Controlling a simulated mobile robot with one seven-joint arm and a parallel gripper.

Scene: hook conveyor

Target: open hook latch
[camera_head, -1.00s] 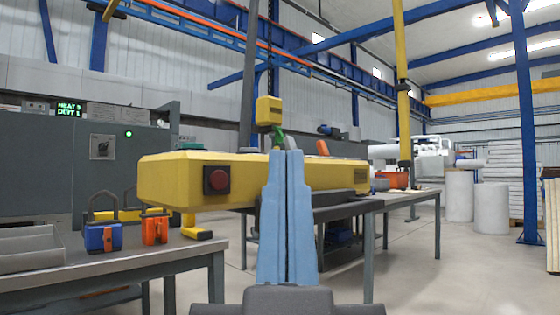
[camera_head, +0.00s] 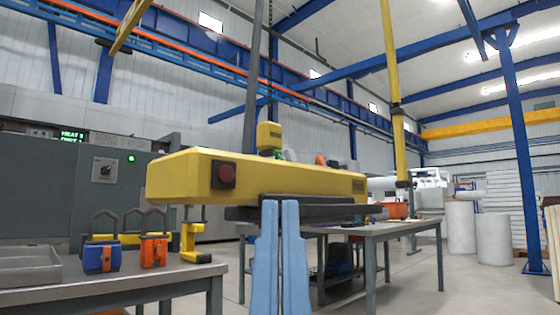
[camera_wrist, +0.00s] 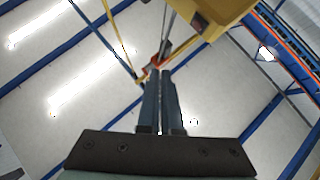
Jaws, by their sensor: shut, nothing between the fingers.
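My gripper (camera_head: 280,203) points upward with its two light blue fingers together and nothing between them. In the head view its tips overlap the dark underside of a long yellow beam body (camera_head: 250,180) with a red button. A small yellow block (camera_head: 269,136) hangs on a chain above that body, with a green piece partly hidden beside it. In the wrist view my fingers (camera_wrist: 160,74) point toward a small orange-red part (camera_wrist: 153,66) just past the tips. I cannot tell whether it touches them or is the hook latch.
Another table (camera_head: 405,231) stands behind the beam body.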

